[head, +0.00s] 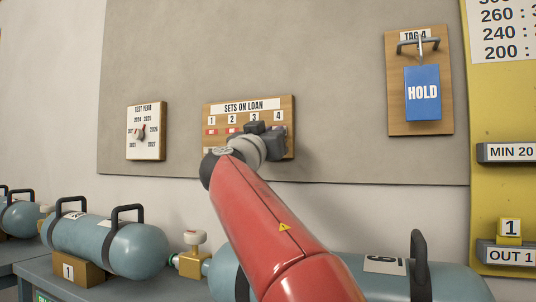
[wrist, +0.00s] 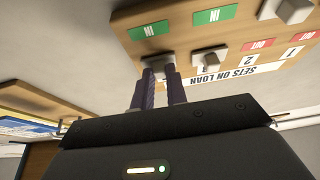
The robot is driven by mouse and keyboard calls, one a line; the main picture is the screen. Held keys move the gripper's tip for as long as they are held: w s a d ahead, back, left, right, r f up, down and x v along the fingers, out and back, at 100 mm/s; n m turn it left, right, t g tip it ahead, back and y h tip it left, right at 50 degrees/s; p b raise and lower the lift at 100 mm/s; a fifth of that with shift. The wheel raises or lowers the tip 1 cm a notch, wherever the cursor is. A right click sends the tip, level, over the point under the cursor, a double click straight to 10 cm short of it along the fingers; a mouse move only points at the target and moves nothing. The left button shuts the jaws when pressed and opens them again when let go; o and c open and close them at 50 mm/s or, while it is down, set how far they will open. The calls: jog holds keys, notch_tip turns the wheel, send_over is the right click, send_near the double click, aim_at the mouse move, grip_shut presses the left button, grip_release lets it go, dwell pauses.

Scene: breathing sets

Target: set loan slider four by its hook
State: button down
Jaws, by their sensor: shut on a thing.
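The SETS ON LOAN board (head: 222,102) is on the grey wall panel, with columns 1 to 4. My gripper (head: 266,129) is at its lower right and hides much of columns 3 and 4. In the wrist view the board (wrist: 125,20) appears upside down. There my gripper (wrist: 161,76) is shut on the leftmost grey knob, slider four (wrist: 153,62). A green IN label (wrist: 149,31) shows on the board's lower side of that knob. The TAG 4 board (head: 394,95) has a metal hook (head: 420,43) with a blue HOLD tag (head: 423,94) hanging from it.
The neighbouring knob (wrist: 207,58) is close beside my fingers, also with green IN showing. Two other columns show red OUT (wrist: 256,45). A TEST YEAR dial (head: 146,131) is left of the board. Blue cylinders (head: 110,240) lie below.

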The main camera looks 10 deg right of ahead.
jog(key=shift+r, duration=0.75)
jog(key=shift+s, duration=0.1)
jog(key=c, duration=1.4)
grip_release()
jog(key=shift+f, duration=0.1)
jog(key=shift+a+f, duration=0.1)
jog(key=b+v, duration=0.4)
jog(key=v, duration=0.3)
jog(key=shift+s+a, duration=0.15)
jog(key=shift+s, duration=0.05)
